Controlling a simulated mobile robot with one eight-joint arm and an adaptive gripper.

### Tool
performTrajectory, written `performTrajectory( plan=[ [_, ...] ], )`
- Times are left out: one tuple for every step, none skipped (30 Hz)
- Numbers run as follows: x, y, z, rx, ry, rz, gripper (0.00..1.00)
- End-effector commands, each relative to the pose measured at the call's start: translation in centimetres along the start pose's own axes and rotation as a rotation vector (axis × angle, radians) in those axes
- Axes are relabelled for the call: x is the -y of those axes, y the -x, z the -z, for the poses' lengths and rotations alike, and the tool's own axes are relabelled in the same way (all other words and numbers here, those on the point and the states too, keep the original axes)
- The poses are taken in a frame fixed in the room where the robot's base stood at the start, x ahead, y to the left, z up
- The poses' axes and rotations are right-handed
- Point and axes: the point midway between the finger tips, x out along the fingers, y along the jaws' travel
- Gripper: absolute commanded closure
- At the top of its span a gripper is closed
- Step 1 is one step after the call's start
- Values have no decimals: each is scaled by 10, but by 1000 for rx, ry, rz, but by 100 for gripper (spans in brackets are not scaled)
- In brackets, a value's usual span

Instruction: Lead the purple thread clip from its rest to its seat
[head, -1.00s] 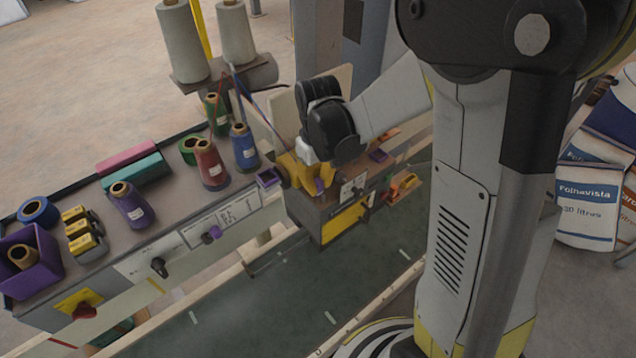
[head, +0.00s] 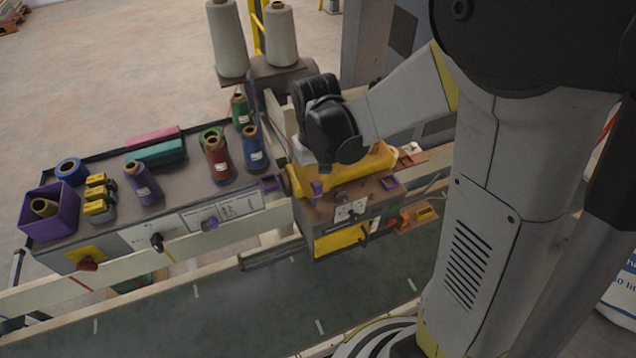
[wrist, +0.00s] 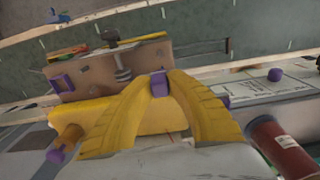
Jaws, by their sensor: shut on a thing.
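The purple thread clip (wrist: 159,84) sits between the tips of my yellow fingers in the wrist view; it also shows as a small upright purple piece (head: 317,188) in the head view. My gripper (wrist: 160,88) is shut on it, above the front edge of the yellow-topped sewing head (wrist: 110,116). I cannot tell whether the clip touches the machine. A purple square holder (head: 389,183) lies on the machine's right top, and another (head: 269,183) is at the left, by the table's end. Which is rest or seat is not marked.
Thread cones, red (head: 217,160) and blue (head: 254,149), stand on the table left of the machine. A purple knob (head: 209,224) is on the panel front. A purple piece sits on an orange peg (wrist: 62,144) in the wrist view. The green conveyor (head: 210,315) runs clear in front.

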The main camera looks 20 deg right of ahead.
Motion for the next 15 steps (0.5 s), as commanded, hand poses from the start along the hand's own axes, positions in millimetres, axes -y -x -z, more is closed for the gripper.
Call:
performTrajectory(
  plan=[
    [0,2,-1,0,-7,0,100],
    [0,2,-1,0,-11,0,100],
    [-1,2,-1,0,-14,0,100],
    [-2,2,-2,0,-16,0,100],
    [-3,2,-2,0,-17,0,100],
    [-5,2,-1,0,-17,0,100],
    [-6,2,-1,0,-17,0,100],
    [-8,2,-1,0,-17,0,100],
    [-11,2,-1,0,-17,0,100],
    [-13,2,-1,0,-17,0,100],
    [-16,2,-1,0,-17,0,100],
    [-19,2,-2,0,-17,0,100],
    [-21,2,-2,0,-17,0,100],
    [-24,2,-2,0,-17,0,100],
    [-27,2,-2,0,-17,0,100]
  ],
)
